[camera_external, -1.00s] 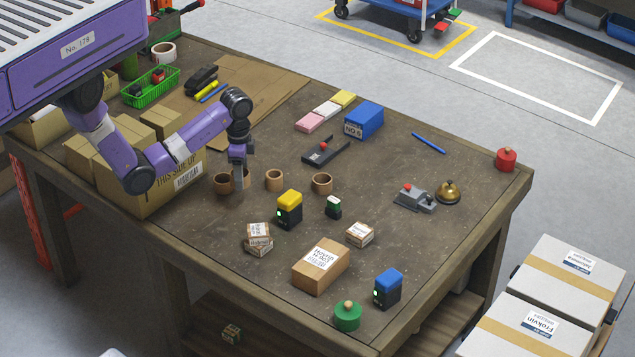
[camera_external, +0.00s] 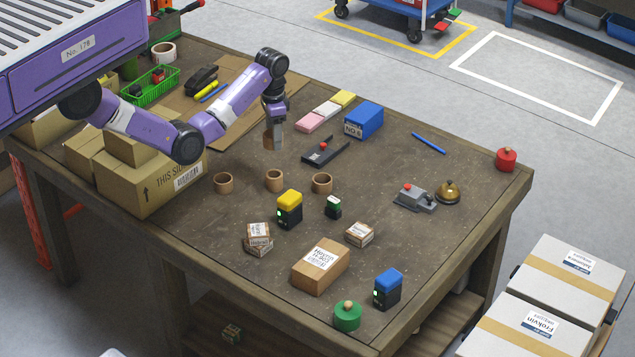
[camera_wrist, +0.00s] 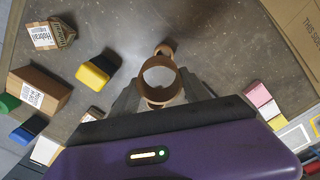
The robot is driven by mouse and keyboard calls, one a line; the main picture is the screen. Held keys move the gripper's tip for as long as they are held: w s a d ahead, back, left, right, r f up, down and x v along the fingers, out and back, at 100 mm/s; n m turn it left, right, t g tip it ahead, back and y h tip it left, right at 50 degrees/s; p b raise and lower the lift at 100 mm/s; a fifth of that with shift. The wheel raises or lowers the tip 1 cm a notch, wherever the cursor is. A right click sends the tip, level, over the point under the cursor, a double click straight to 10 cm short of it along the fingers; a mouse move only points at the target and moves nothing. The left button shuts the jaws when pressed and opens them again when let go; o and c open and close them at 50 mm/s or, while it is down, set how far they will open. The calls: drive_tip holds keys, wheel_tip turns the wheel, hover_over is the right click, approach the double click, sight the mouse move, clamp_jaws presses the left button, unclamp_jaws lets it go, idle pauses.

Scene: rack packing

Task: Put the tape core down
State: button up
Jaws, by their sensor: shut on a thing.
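My gripper (camera_external: 274,138) is shut on a brown cardboard tape core (camera_external: 268,142) and holds it above the table, behind the row of loose cores. In the wrist view the held tape core (camera_wrist: 180,90) sits between the fingers, its round opening facing the camera. Three more cores stand apart on the table in a row: a left one (camera_external: 223,184), a middle one (camera_external: 274,181) and a right one (camera_external: 322,184). In the wrist view, one loose core (camera_wrist: 164,49) shows partly behind the held one.
A black tool with a red knob (camera_external: 323,149) lies right of my gripper, near a blue box (camera_external: 364,120). A yellow-topped device (camera_external: 289,208) and small cartons (camera_external: 258,238) stand nearer the front. Large cartons (camera_external: 150,180) stand at left. Bare tabletop (camera_external: 400,165) lies at right.

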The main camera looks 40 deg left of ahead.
drive_tip(key=s+d+r+m+p, duration=0.1)
drive_tip(key=s+d+r+m, duration=0.2)
drive_tip(key=d, duration=0.6)
wheel_tip(320, 180, up, 7)
drive_tip(key=m+p, duration=0.4)
drive_tip(key=m, duration=0.7)
hover_over(322, 259)
drive_tip(key=shift+m, duration=0.3)
wheel_tip(322, 259, down, 14)
drive_tip(key=b, duration=0.6)
drive_tip(key=shift+s+f, duration=0.1)
drive_tip(key=shift+s, duration=0.05)
drive_tip(key=shift+f, duration=2.75)
drive_tip(key=shift+f, duration=0.15)
drive_tip(key=o, duration=1.3)
